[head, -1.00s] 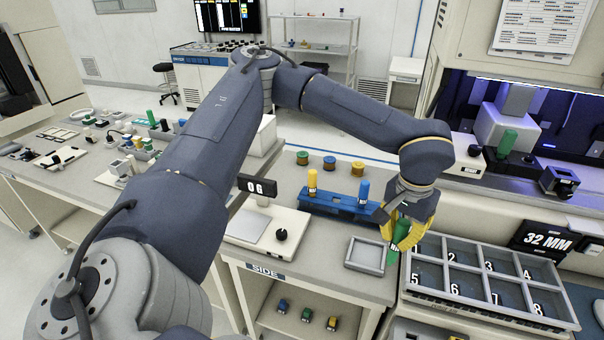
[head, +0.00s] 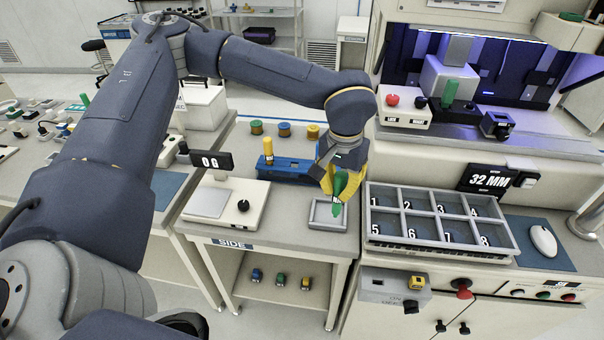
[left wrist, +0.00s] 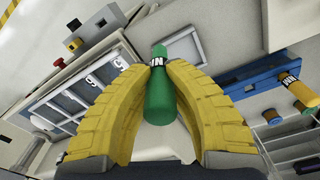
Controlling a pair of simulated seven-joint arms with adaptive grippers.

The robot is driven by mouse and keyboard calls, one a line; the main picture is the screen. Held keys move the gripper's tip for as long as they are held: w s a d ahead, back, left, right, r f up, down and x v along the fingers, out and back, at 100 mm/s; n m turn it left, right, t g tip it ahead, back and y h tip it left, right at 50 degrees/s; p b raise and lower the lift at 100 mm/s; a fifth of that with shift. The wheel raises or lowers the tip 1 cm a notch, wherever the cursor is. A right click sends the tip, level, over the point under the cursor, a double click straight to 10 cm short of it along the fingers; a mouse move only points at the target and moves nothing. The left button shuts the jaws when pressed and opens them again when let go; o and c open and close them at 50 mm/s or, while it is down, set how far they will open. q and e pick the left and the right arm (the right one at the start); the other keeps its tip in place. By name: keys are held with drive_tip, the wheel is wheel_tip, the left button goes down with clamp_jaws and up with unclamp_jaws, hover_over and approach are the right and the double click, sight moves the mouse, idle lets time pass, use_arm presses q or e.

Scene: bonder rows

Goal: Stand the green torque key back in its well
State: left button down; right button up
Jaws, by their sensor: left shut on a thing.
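The green torque key (head: 339,188) is held between the yellow fingers of my left gripper (head: 333,182). In the left wrist view the key (left wrist: 160,98), with a dark lettered band, sits between the fingertips (left wrist: 158,66). In the head view its lower end overlaps the back of a small grey square tray (head: 314,222); I cannot tell its height above it. The blue rack (head: 290,170) stands behind and left of the gripper. A yellow key (head: 267,152) is upright at its left end. The gripper hides the rack's right end. My right gripper is not in view.
A scale (head: 226,204) stands left of the tray. Numbered grey bins (head: 440,232) stand close on the right. Three spools (head: 284,129) stand behind the rack. Another green-handled piece (head: 450,92) stands on the machine at the back.

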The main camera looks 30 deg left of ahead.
use_arm(q)
drive_tip(key=shift+a, duration=0.15)
drive_tip(key=w+a+r+n, duration=0.1)
drive_tip(key=w+a+n, duration=0.5)
drive_tip(key=a, duration=0.5)
drive_tip(key=w+a+r+n, duration=0.2)
drive_tip(key=w+a+n, duration=0.4)
drive_tip(key=w+a, duration=0.3)
drive_tip(key=shift+a, duration=1.25)
drive_tip(key=shift+f, duration=0.1)
wheel_tip(320, 180, down, 6)
drive_tip(key=shift+w+f, duration=0.1)
drive_tip(key=shift+f, duration=2.65)
